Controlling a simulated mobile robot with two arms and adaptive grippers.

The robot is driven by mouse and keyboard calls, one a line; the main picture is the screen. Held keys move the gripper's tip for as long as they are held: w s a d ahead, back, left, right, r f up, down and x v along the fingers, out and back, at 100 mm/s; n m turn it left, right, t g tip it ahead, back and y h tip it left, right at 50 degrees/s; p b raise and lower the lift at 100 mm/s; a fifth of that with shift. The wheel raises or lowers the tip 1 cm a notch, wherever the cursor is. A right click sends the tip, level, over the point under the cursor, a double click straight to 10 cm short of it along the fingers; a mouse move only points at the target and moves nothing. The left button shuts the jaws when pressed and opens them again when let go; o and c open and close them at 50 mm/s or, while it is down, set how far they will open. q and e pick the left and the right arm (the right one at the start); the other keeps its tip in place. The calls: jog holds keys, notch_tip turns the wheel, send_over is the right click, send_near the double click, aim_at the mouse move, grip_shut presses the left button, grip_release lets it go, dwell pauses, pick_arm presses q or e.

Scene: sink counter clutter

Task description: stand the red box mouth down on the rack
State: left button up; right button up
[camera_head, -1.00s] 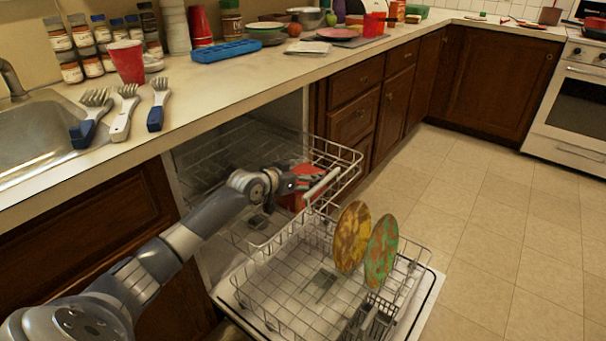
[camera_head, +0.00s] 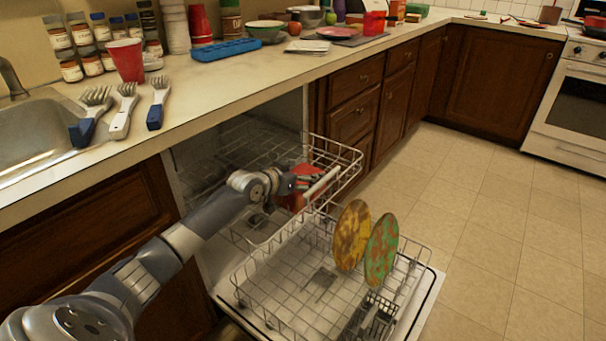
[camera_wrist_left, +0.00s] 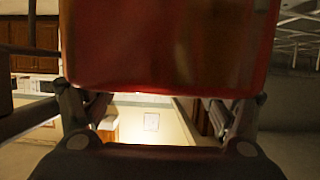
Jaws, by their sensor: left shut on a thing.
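The red box (camera_head: 290,201) is at the upper rack (camera_head: 345,156) of the open dishwasher, partly hidden behind my left gripper (camera_head: 305,180). In the left wrist view the red box (camera_wrist_left: 170,45) fills the upper middle, between the two fingers of my left gripper (camera_wrist_left: 160,105). The gripper is shut on it. I cannot tell which way the mouth of the box faces, or whether it touches the rack wires. My right gripper is not in view.
The lower rack (camera_head: 270,290) is pulled out over the open door and holds a yellow-brown plate (camera_head: 351,236) and a green-orange plate (camera_head: 381,250). The floor (camera_head: 490,220) at right is clear.

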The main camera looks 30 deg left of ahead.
pick_arm(q)
jog(key=shift+f, duration=0.25)
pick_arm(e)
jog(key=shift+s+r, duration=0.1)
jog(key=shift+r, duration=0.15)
pick_arm(q)
jog(key=o, duration=1.1)
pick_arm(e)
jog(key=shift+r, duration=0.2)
pick_arm(q)
jog(key=shift+s, duration=0.1)
jog(key=v, duration=1.2)
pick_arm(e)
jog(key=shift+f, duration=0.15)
